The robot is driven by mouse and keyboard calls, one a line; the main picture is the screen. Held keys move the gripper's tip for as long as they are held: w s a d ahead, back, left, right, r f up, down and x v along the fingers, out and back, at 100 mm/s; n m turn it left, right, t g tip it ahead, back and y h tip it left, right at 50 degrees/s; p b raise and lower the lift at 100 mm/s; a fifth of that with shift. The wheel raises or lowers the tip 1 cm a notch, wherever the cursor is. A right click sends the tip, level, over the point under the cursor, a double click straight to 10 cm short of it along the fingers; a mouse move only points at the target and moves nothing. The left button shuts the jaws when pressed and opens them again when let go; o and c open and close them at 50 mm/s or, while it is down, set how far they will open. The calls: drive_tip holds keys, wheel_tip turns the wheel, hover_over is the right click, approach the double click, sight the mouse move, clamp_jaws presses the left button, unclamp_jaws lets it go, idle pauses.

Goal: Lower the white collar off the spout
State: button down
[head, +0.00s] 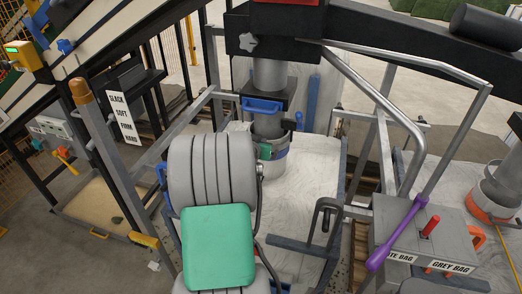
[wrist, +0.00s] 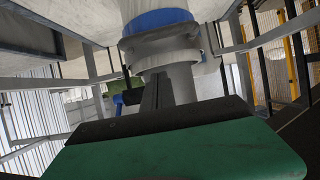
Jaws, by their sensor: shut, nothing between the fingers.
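The spout is a grey vertical tube (head: 268,122) below a black block with a blue handle (head: 262,105). My gripper (head: 264,151) is at the near side of the spout, close to the collar and partly hidden by my arm. Its dark fingers (wrist: 156,92) are together and empty. I cannot tell whether they touch the collar.
A grey tube frame (head: 400,130) surrounds the station. A grey box with a purple lever (head: 400,232) stands at right. Another spout with an orange band (head: 488,208) is at the far right. A signboard (head: 126,117) stands at left. A pale sheet (head: 310,200) spreads below the spout.

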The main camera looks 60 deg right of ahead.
drive_tip(key=shift+a+f+p, duration=0.2)
drive_tip(key=shift+a+f, duration=0.05)
drive_tip(key=shift+f, duration=0.75)
drive_tip(key=shift+a+f+p, duration=0.15)
drive_tip(key=shift+a+f, duration=0.05)
drive_tip(key=shift+f, duration=0.75)
drive_tip(key=shift+f, duration=0.1)
wheel_tip(320, 180, down, 12)
drive_tip(key=b, duration=1.2)
drive_tip(key=shift+r, duration=0.25)
drive_tip(key=shift+s+a, duration=0.1)
drive_tip(key=s+a+r, duration=0.1)
drive_tip(key=a+r, duration=0.7)
drive_tip(key=shift+r+p, duration=0.3)
drive_tip(key=shift+p, duration=0.05)
drive_tip(key=shift+s, duration=0.1)
